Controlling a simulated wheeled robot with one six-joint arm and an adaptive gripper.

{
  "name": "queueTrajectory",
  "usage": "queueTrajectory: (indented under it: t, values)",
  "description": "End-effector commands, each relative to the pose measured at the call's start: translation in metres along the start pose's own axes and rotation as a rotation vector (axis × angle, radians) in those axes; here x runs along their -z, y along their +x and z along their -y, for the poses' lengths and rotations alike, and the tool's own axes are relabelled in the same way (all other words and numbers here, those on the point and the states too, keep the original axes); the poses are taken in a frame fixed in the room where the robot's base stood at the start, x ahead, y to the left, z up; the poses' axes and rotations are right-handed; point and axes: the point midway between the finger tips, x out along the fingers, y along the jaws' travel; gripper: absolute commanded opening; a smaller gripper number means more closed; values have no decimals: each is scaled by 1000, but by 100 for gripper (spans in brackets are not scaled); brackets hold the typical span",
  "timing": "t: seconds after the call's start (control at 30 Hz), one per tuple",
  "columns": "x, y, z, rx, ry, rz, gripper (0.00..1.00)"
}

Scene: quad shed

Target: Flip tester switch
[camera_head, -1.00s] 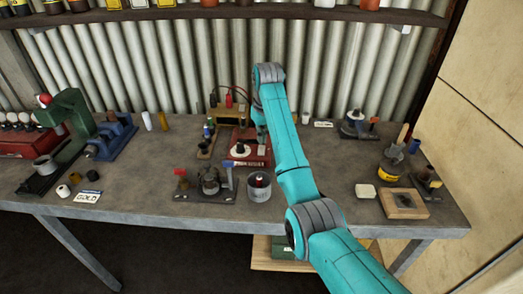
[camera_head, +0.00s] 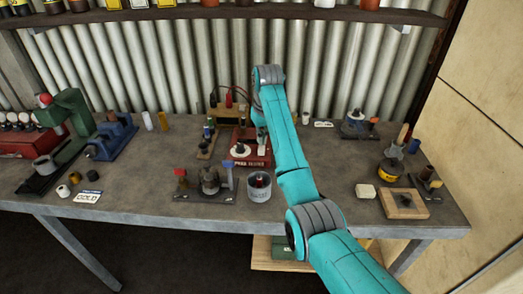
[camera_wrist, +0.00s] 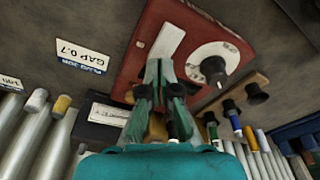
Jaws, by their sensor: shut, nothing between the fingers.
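The red tester (camera_head: 240,161) stands on the workbench, with a white round dial on its top and lettering on its front face. In the wrist view, the tester (camera_wrist: 190,25) shows its dial (camera_wrist: 212,62) with a dark knob and a pale rectangular plate (camera_wrist: 167,40). My gripper (camera_wrist: 158,64) is shut and empty, its fingertips over the tester's panel beside the dial and close to the pale plate. I cannot tell whether they touch. No switch lever can be made out; the fingers may hide it. In the head view, my gripper (camera_head: 262,147) is partly hidden by my arm.
A wooden rack (camera_wrist: 240,100) with several plugs stands beside the tester. A metal cup (camera_head: 260,190) and a clamp fixture (camera_head: 208,184) stand in front. A "GAP 0.7" label (camera_wrist: 83,54) lies on the bench.

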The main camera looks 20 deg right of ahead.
Motion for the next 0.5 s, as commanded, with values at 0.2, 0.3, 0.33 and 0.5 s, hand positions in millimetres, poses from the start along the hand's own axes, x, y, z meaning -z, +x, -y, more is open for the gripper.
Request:
queueTrajectory:
  t: [0.2,0.3,0.33,0.5]
  values:
    - [-1,3,0,0,0,1,0]
    - [-1,4,0,0,0,1,0]
    - [-1,5,0,0,0,1,0]
    - [-1,7,0,0,0,1,0]
